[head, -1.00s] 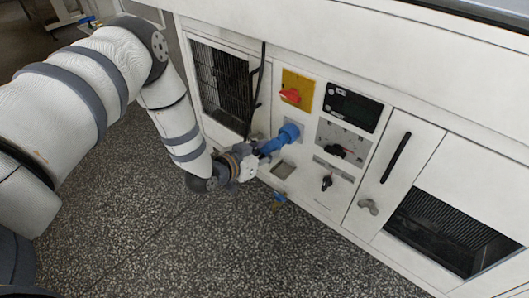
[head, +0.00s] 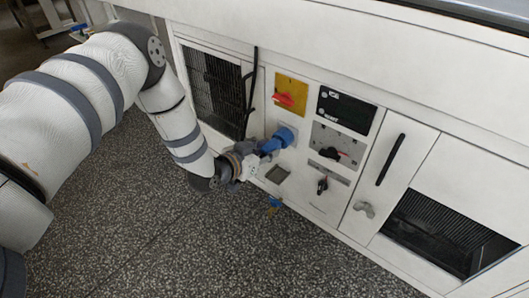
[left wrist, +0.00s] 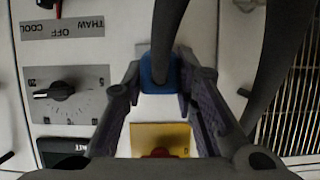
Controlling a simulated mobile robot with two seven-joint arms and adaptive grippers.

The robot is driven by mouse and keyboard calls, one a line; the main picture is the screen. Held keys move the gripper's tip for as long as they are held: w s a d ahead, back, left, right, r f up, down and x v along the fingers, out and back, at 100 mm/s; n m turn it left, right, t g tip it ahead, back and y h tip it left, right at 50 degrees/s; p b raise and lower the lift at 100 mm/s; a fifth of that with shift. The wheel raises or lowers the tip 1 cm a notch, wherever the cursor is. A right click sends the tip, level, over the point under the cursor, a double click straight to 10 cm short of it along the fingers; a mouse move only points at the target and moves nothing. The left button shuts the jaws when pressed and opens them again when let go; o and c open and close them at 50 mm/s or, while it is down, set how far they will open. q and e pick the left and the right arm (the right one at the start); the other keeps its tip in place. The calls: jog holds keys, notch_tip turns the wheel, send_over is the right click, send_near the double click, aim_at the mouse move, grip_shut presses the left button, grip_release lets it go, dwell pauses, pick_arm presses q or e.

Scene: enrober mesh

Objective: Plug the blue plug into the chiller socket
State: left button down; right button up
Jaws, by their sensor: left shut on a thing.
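My left gripper (head: 259,152) reaches the white machine front from the left and is shut on the blue plug (head: 269,147). The plug points at the blue chiller socket (head: 286,135) on the panel, below the yellow plate. The two blue parts run together in the head view; I cannot tell how deep the plug sits. In the left wrist view, a blue part (left wrist: 158,70) shows between the fingers of my left gripper (left wrist: 160,82), against the panel; which of the two it is, I cannot tell. My right gripper is not in view.
A red switch (head: 284,100) on a yellow plate (head: 292,87), a dark display (head: 346,110) and knobs (head: 332,153) surround the socket. A grille door (head: 213,90) stands left. A small blue-and-yellow part (head: 274,204) is below. The speckled floor (head: 170,240) is clear.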

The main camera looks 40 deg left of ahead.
pick_arm(q)
jog(key=c, duration=1.2)
grip_release()
jog(key=shift+w, duration=0.1)
jog(key=v, duration=1.2)
